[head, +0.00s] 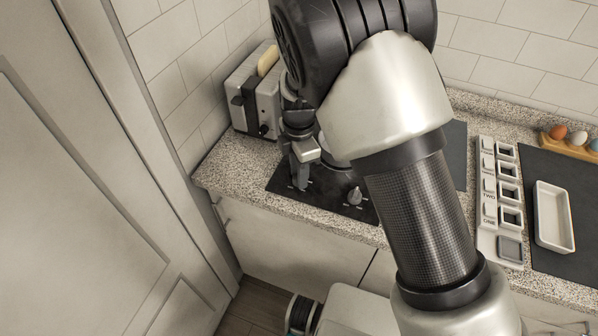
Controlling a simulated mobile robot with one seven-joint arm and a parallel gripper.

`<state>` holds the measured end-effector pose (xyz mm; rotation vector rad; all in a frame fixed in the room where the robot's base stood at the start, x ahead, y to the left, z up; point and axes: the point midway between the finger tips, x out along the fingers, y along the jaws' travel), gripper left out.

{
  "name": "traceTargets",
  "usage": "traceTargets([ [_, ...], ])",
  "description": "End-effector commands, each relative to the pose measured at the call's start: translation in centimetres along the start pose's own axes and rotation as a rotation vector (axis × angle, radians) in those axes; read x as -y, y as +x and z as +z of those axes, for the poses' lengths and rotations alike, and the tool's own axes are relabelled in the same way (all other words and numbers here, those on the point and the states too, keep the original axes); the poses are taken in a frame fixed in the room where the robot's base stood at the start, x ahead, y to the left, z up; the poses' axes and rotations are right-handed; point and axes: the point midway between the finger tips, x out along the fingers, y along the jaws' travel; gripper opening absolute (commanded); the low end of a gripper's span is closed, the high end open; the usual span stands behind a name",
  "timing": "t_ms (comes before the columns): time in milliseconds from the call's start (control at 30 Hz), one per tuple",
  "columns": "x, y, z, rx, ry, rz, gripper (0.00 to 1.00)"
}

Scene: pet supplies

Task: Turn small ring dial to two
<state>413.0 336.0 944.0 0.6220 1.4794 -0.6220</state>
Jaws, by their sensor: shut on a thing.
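The black cooktop (333,205) lies on the speckled counter, partly hidden behind my arm. My gripper (301,181) points down over its front left part and is shut on the left dial, which the fingers almost wholly hide. A second, grey dial (355,194) stands free to the right along the cooktop's front, with small white marks around it. I cannot read the marks or the left dial's setting. No label shows clearly which dial is the small ring dial.
A toaster (243,100) with bread stands behind left, close to my gripper. To the right are a white rack (487,205) with several square compartments, a white tray (553,217) on a dark mat, and a wooden egg holder (566,144). A pale door (80,200) fills the left.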

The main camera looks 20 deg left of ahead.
Motion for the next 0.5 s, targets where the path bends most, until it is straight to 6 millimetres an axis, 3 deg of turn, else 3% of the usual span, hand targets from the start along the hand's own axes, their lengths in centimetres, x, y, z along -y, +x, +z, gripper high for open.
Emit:
traceTargets([
  [267, -0.08, -0.03, 0.05, -0.001, 0.109, 0.003, 0.04],
  [500, -0.09, 0.01, 0.05, -0.001, 0.306, 0.003, 0.04],
])
